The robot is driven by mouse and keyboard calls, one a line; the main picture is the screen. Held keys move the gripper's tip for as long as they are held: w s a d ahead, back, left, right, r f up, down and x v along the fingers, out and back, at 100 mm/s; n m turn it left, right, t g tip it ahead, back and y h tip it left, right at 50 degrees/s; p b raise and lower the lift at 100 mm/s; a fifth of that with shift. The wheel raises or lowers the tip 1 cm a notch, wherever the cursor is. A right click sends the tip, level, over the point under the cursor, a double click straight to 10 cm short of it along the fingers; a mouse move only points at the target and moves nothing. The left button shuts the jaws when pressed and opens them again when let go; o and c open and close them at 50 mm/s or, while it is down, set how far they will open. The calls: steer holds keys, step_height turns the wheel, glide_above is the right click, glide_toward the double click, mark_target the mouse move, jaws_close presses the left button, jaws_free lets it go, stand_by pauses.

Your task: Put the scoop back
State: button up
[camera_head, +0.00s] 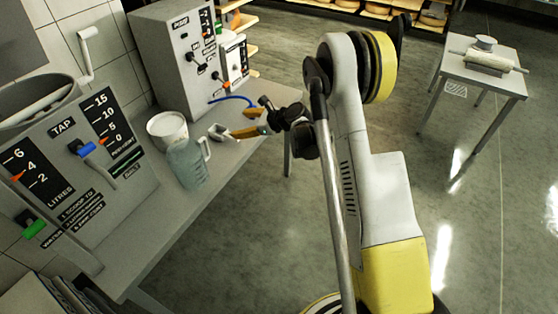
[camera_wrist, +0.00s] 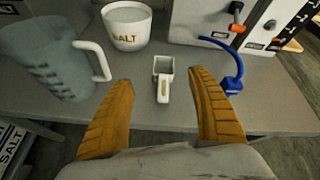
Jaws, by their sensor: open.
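The scoop (camera_wrist: 163,82) is a small pale metal scoop with a light handle pointing toward me. It lies on the grey counter (camera_wrist: 190,60) in the wrist view, in line with the gap between my fingers. In the head view the scoop (camera_head: 221,132) is beside the salt tub. My gripper (camera_wrist: 162,88) has two orange-brown fingers spread wide, one on each side of the scoop's handle, with gaps between. It also shows in the head view (camera_head: 248,122). The white salt tub (camera_wrist: 127,25), marked SALT, stands behind and left of the scoop; its contents are unclear.
A translucent measuring jug (camera_wrist: 50,62) with a white handle stands left of my gripper. A blue curved hose or hook (camera_wrist: 231,68) is to the right. Control panels (camera_head: 190,55) stand behind. A small table (camera_head: 478,75) is farther off, with open floor between.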

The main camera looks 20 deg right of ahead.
steer(key=s+a+r+n+g+h, duration=0.2)
steer(key=s+a+r+n+h, duration=0.15)
steer(key=s+r+n, duration=1.25)
steer(key=s+d+r+n+h, duration=0.1)
steer(key=s+n, duration=0.3)
steer(key=s, duration=0.8)
steer(key=s+d+r+n+h, duration=0.2)
steer(key=s+n, duration=0.3)
steer(key=s, duration=0.7)
steer(key=shift+s+g+h, duration=0.35)
steer(key=shift+s+g, duration=0.05)
